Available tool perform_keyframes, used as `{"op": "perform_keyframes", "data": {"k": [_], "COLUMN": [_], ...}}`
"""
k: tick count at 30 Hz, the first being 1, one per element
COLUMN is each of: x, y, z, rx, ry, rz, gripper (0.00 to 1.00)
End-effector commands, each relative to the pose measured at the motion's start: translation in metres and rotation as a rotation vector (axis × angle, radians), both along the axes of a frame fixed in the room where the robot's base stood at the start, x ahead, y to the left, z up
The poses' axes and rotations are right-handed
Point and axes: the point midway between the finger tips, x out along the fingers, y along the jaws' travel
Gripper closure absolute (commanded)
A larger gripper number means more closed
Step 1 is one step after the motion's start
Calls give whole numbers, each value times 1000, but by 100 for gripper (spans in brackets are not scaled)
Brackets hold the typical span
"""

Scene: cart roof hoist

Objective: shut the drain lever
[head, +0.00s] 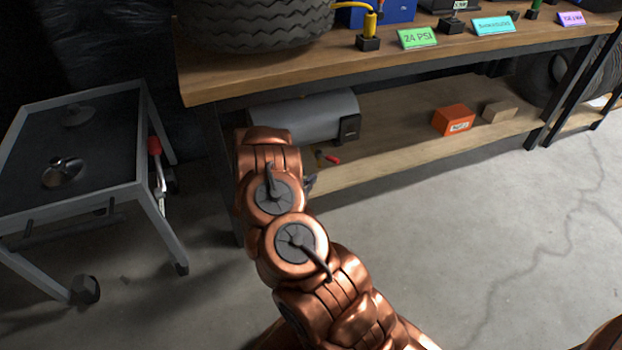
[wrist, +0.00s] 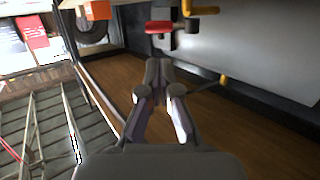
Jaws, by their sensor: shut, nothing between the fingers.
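The drain lever, a red handle (head: 332,159), shows beside the front of the grey tank (head: 300,117) on the lower shelf. In the wrist view the red lever (wrist: 159,27) lies crosswise on a dark fitting, just beyond my fingertips. My gripper (wrist: 158,68) is shut and empty, pointing at the lever, with a small gap seeming to remain between them. A yellow piece (wrist: 203,10) sits beside the lever. In the head view my arm covers most of my gripper and the near end of the tank.
The bench top (head: 420,62) overhangs the wooden lower shelf (head: 400,150). A grey cart (head: 75,150) stands at left. The floor at right is clear.

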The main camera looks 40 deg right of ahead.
Motion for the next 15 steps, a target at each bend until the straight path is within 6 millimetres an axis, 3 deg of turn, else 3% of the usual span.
{"op": "perform_keyframes", "data": {"k": [15], "x": [27], "y": [-79], "z": [-20], "rx": [1], "ry": [0], "rz": [0], "gripper": [100]}}
